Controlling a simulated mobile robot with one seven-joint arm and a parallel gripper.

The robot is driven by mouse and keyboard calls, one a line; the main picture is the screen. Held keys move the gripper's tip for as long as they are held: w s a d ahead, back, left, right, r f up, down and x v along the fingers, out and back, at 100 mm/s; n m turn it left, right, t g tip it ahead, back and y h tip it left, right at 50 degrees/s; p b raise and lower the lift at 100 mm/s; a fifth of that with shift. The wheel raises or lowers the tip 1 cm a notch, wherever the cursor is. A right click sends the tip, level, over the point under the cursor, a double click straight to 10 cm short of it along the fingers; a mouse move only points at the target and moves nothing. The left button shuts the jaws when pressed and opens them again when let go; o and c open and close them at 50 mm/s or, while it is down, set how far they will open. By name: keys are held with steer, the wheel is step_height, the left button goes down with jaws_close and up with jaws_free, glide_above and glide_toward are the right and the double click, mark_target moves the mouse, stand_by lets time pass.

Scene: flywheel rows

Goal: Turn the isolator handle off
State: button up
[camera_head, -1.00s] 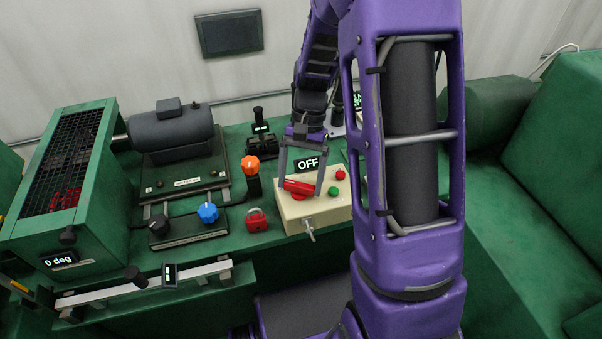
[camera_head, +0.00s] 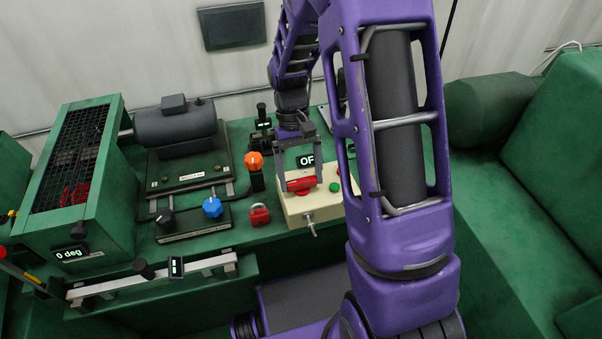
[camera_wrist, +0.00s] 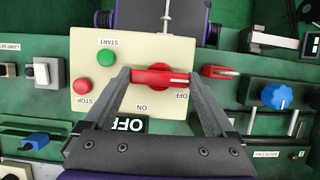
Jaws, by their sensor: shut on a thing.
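The isolator handle (camera_head: 301,185) is a red bar on a cream box (camera_head: 322,207) with a green and a red button. In the wrist view, the handle (camera_wrist: 160,77) lies crosswise, with a printed OFF near its right part and ON below it. A black display (camera_head: 306,160) above the box shows OF in the head view, its right side hidden by my arm; in the wrist view it reads OFF upside down (camera_wrist: 128,124). My gripper (camera_head: 300,184) has its two fingers at the ends of the handle and is shut on it; it also fills the wrist view (camera_wrist: 158,78).
A red padlock (camera_head: 260,215), an orange-knobbed lever (camera_head: 254,162) and a blue knob (camera_head: 212,207) stand left of the box. A grey motor (camera_head: 175,127) and green mesh cage (camera_head: 75,165) are further left. A small metal lever (camera_head: 310,226) sticks out of the box front.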

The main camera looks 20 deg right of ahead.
stand_by(0.4)
steer(key=o, duration=1.1)
steer(key=shift+c, duration=0.2)
steer(key=shift+r, duration=0.1)
steer(key=p+v, duration=0.1)
steer(key=v, duration=1.6)
steer(key=shift+r, duration=0.2)
steer(key=shift+w, duration=0.1)
